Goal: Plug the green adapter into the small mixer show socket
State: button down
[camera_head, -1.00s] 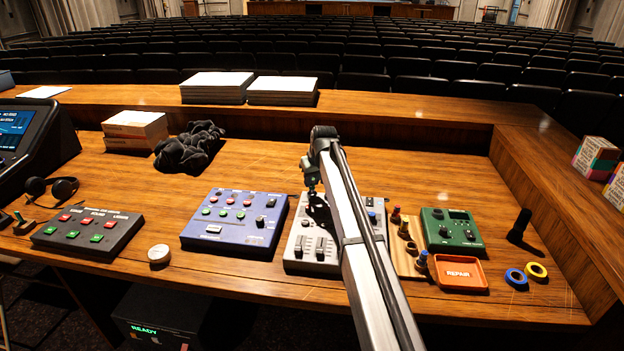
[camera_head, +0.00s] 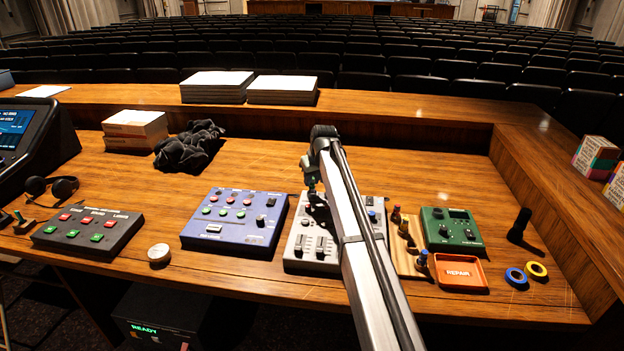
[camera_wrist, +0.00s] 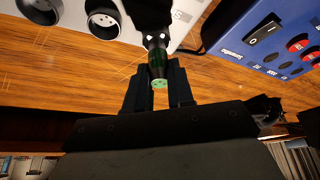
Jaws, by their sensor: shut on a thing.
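My gripper (camera_wrist: 159,92) is shut on the green adapter (camera_wrist: 158,68), a short dark green cylinder between the two black fingers in the wrist view. The adapter's far end touches or overlaps a black block (camera_wrist: 149,14) at the grey mixer's edge; I cannot tell whether it is inserted. The grey mixer (camera_head: 296,263) sits beneath my gripper in the head view. In the wrist view, its back panel (camera_wrist: 75,35) shows two round dark sockets, one (camera_wrist: 103,18) just left of the adapter. In the head view, my arm hides much of the mixer.
A blue mixer (camera_head: 228,240) stands left of the grey one, with a dark cable between them in the wrist view. Right are a wooden adapter rack (camera_head: 408,266), a green box (camera_head: 452,232) and an orange repair tray (camera_head: 459,284).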

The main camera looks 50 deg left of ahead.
jog(key=shift+f, duration=0.6)
jog(key=c, duration=1.3)
grip_release()
jog(key=shift+o, duration=0.2)
jog(key=v, duration=1.1)
jog(key=shift+a, duration=0.1)
